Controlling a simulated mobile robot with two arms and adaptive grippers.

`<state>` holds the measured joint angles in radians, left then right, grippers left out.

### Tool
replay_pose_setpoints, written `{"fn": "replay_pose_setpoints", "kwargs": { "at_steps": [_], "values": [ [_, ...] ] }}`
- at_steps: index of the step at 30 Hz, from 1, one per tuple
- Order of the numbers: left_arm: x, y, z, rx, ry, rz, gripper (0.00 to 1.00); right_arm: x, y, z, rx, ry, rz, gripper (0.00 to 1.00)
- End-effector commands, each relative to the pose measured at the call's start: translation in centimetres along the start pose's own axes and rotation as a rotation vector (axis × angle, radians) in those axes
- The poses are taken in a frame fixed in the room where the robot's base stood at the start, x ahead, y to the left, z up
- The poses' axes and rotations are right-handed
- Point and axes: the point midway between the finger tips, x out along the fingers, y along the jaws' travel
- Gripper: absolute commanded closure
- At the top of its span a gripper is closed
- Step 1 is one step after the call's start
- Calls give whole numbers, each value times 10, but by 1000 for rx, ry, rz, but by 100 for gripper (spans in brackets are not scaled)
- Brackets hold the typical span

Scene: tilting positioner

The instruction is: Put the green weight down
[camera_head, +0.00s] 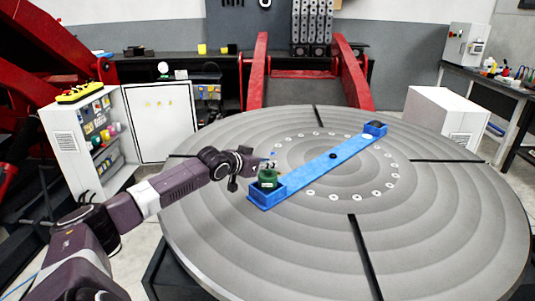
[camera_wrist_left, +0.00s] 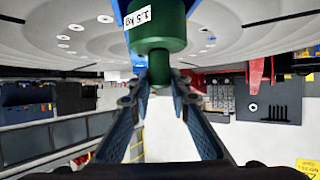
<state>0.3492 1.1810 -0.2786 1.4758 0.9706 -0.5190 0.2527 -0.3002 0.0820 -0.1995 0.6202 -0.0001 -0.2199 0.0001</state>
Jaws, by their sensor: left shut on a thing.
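The green weight (camera_head: 268,178) is upright at the near-left end of the blue bar (camera_head: 325,164), over or in the bar's box-shaped end holder (camera_head: 266,198). I cannot tell whether its base rests on the holder's floor. In the left wrist view, which is upside down, the green weight (camera_wrist_left: 161,32) carries a white "1.5 kg" label. My left gripper (camera_head: 262,167) is shut on the weight's narrow neck, and its fingertips also show in the wrist view (camera_wrist_left: 159,78). My right gripper is not in view.
The bar lies across a large grey round table (camera_head: 440,215) with dark slots and a ring of holes. A smaller blue holder (camera_head: 375,128) is at the bar's far end. Red arms (camera_head: 354,75) rise behind the table. A white cabinet (camera_head: 445,115) stands right. Much of the table is bare.

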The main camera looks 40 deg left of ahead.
Motion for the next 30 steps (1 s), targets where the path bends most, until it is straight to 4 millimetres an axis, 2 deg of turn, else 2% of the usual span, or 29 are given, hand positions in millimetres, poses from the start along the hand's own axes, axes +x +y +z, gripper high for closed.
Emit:
{"fn": "replay_pose_setpoints", "kwargs": {
  "at_steps": [1,2,12,20,21,24,26,30],
  "values": [
    [-2,0,-8,1,18,0,100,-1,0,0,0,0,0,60],
    [-1,0,-7,1,18,0,100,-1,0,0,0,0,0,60],
    [15,-1,26,0,14,0,100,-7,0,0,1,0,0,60],
    [18,0,32,1,15,0,100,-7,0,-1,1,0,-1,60],
    [19,0,42,1,-3,0,82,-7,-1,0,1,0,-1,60],
    [19,0,42,1,-3,0,71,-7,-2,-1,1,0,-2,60],
    [19,0,41,1,-3,0,65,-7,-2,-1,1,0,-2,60],
    [19,0,41,1,-2,0,65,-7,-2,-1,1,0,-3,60]
  ]
}}
